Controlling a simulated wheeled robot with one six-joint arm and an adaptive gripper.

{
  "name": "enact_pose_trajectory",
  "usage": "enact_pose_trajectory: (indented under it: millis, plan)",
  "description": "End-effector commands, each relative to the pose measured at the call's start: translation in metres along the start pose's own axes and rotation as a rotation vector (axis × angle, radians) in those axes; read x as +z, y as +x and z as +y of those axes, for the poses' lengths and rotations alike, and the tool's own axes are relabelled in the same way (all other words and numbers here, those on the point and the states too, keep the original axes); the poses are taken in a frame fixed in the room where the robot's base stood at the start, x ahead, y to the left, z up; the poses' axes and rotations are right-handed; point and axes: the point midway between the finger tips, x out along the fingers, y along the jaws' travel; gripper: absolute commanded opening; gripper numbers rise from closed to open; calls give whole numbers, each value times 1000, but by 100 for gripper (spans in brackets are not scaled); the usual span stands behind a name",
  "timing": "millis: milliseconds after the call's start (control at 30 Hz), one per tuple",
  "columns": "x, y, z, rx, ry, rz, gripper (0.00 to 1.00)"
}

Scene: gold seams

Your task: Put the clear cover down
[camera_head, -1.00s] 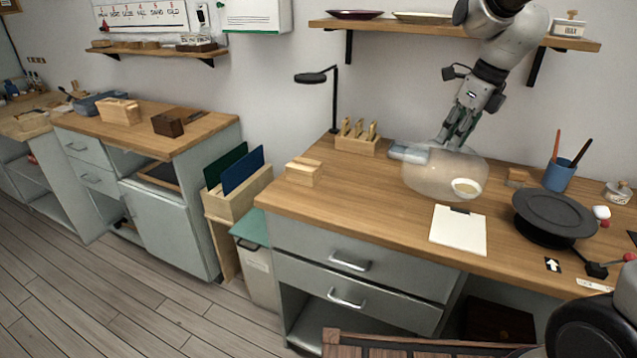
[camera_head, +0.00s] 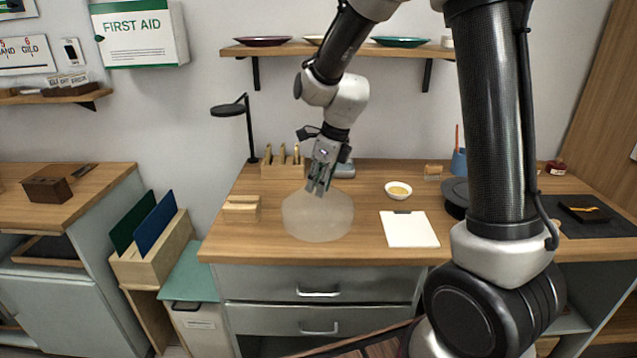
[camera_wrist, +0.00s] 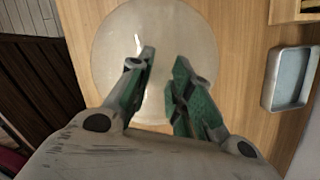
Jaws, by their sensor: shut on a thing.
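The clear cover (camera_head: 318,218) is a frosted, see-through dome on or just above the wooden bench, left of the white clipboard; I cannot tell whether its rim touches the wood. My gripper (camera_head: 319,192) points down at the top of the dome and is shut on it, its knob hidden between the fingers. In the wrist view the cover (camera_wrist: 110,45) shows as a pale disc below my green-padded fingers (camera_wrist: 160,75). A small white bowl (camera_head: 399,194) with yellow contents stands uncovered to the right of the cover.
A wooden block (camera_head: 241,212) stands close to the left and a slotted rack (camera_head: 284,169) behind. A shallow blue-grey tray (camera_wrist: 272,88) lies near the cover. The white clipboard (camera_head: 409,240) and a dark turntable (camera_head: 455,196) are to the right. The bench's front edge is close.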

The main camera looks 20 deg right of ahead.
Motion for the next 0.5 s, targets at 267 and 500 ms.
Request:
enact_pose_trajectory:
  millis: [267, 500]
  plan:
    - [0, 1, 0, 0, 0, -1, 0]
    - [0, 2, 0, 0, 0, -1, 42]
